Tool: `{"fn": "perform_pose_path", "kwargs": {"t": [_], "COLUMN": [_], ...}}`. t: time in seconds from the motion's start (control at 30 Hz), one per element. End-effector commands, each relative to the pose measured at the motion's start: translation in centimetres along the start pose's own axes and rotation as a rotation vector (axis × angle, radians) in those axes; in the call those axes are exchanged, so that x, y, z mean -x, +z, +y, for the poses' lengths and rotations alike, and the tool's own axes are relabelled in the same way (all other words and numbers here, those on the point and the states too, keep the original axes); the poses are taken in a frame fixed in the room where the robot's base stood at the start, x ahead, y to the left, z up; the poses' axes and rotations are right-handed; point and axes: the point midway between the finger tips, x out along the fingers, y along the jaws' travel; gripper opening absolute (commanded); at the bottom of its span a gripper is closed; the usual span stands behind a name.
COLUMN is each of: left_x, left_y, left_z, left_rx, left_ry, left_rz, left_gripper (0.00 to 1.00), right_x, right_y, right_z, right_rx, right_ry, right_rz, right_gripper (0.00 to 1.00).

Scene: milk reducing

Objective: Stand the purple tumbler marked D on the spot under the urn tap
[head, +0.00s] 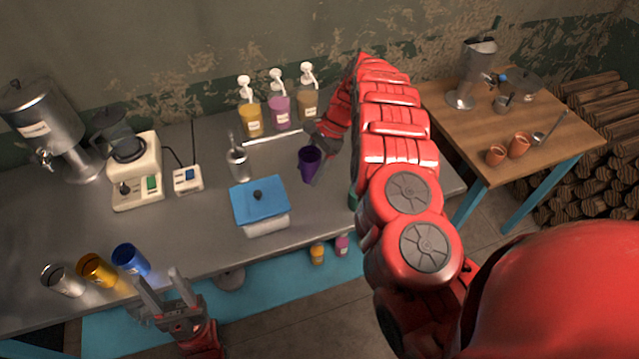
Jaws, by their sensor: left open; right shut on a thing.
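The purple tumbler (309,164) is upright or nearly so at the middle of the grey counter. My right gripper (318,148) is shut on it from behind and to the right. I cannot tell whether its base touches the counter or hangs just above it, and its letter does not show. A steel urn (38,118) with a tap (45,160) stands at the back left of the counter, well away from the tumbler. No marked spot can be made out under this tap. My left gripper (158,276) is open and empty at the counter's front edge.
A cup row at front left holds a steel (62,281), a yellow (97,271) and a blue tumbler (130,260). A wooden table (465,135) carries another steel vessel (473,70).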

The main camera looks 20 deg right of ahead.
Motion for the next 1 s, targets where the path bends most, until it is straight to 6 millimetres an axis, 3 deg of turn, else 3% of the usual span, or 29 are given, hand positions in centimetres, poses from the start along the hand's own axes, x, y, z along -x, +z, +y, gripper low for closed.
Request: {"fn": "perform_pose_path", "kwargs": {"t": [0.03, 0.2, 0.37, 0.47, 0.6, 0.63, 0.7, 1.0], "left_x": [-0.3, -0.8, -0.8, 0.0, 2.1, 0.8, 0.1, -0.7], "left_y": [-0.1, -0.1, -0.1, 0.0, 0.3, 0.1, 0.0, -0.1], "left_z": [0.0, 0.0, 0.0, 0.0, 0.1, 0.0, 0.0, 0.0], "left_rx": [0.0, 0.0, 0.0, 0.0, 0.0, 0.0, 0.0, 0.0], "left_ry": [0.0, 0.0, 0.0, 0.0, 0.0, 0.0, 0.0, 0.0], "left_rz": [0.0, 0.0, 0.0, 0.0, 0.0, -0.001, 0.001, 0.0], "left_gripper": [0.5, 0.5, 0.5, 0.5, 0.5, 0.5, 0.5, 0.5], "right_x": [1.1, 3.1, 3.9, 3.3, 1.0, 1.2, 0.4, -2.0], "right_y": [-0.1, -1.2, -1.8, -2.5, -3.8, -3.6, -4.0, -5.4], "right_z": [-0.3, -1.0, -1.3, -1.3, -1.2, -1.2, -1.2, -1.3], "right_rx": [-0.057, -0.235, -0.325, -0.345, -0.347, -0.346, -0.346, -0.344], "right_ry": [-0.036, -0.139, -0.191, -0.201, -0.198, -0.197, -0.196, -0.197], "right_rz": [-0.003, -0.001, 0.001, -0.001, 0.0, -0.001, 0.0, 0.0], "right_gripper": [0.12, 0.12, 0.12, 0.12, 0.12, 0.12, 0.12, 0.12]}}
